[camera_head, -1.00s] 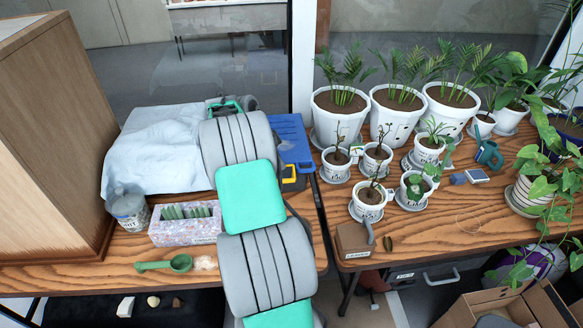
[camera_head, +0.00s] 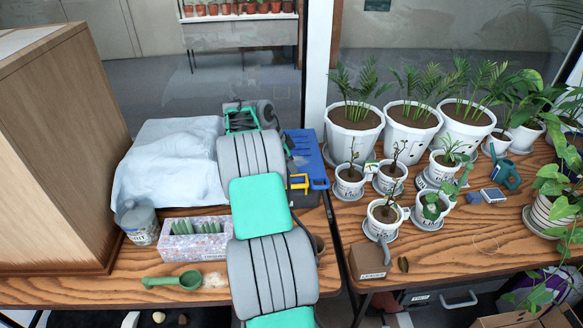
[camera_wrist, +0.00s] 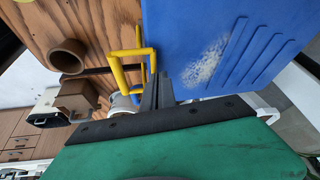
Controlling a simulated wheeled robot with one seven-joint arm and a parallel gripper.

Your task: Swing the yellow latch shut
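The blue box (camera_head: 303,148) stands on the wooden table behind my arm, near the gap between the tables. Its yellow latch (camera_head: 299,182) is on the near face, beside a blue handle loop. In the wrist view the yellow latch (camera_wrist: 128,66) stands out from the side of the blue box (camera_wrist: 215,45) as a bent bar loop. My gripper (camera_wrist: 157,84) has its dark fingers side by side with no visible gap, close by the latch and the box edge. I cannot tell if they touch either. In the head view the fingertips are hidden by my arm.
A pale cloth-covered block (camera_head: 168,160) lies left of my arm, with a planter tray (camera_head: 196,243), green scoop (camera_head: 175,281) and jar (camera_head: 139,226) in front. A wooden cabinet (camera_head: 60,150) stands far left. Potted palms (camera_head: 355,120) and small pots fill the right table.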

